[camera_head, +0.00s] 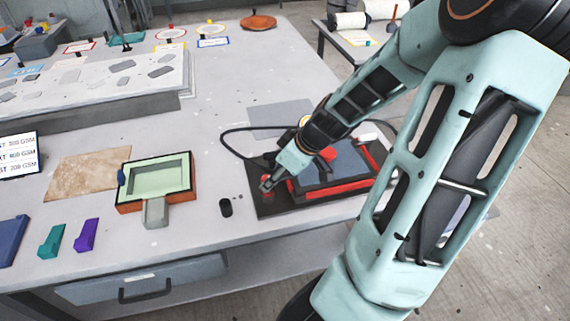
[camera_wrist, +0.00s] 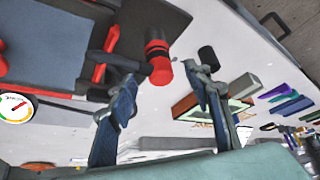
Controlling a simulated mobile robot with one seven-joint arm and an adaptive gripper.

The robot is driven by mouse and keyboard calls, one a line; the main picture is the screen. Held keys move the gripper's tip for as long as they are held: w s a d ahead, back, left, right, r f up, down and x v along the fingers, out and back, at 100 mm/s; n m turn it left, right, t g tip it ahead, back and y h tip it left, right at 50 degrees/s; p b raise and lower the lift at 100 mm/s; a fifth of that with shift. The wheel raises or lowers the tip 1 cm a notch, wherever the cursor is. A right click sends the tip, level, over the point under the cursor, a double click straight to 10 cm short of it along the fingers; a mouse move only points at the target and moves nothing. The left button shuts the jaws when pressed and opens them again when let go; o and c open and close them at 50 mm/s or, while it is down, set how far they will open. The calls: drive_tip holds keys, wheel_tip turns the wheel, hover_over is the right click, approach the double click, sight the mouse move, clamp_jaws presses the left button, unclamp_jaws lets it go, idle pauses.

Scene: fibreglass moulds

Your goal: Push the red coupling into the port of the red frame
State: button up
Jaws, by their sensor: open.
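The red coupling (camera_wrist: 158,62), a short red cylinder with a dark band, shows in the wrist view between and just beyond my fingertips. My gripper (camera_wrist: 161,75) is open, with one blue-grey finger on each side of it; I cannot tell whether either finger touches it. In the head view my gripper (camera_head: 267,184) is low over the left end of the dark base, and hides most of the coupling. The red frame (camera_head: 330,190) surrounds a blue-grey panel to the right of my gripper; its red edge (camera_wrist: 120,62) also shows in the wrist view. I cannot make out the port clearly.
A small black cylinder (camera_head: 225,207) stands left of the dark base. An orange-sided mould (camera_head: 157,182) with a grey block in front lies further left. A dial gauge (camera_wrist: 15,107) is beside the frame. A black cable (camera_head: 226,146) loops behind my gripper.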

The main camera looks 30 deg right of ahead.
drive_tip(key=v, duration=0.7)
drive_tip(key=shift+w+r, duration=0.1)
idle(0.6)
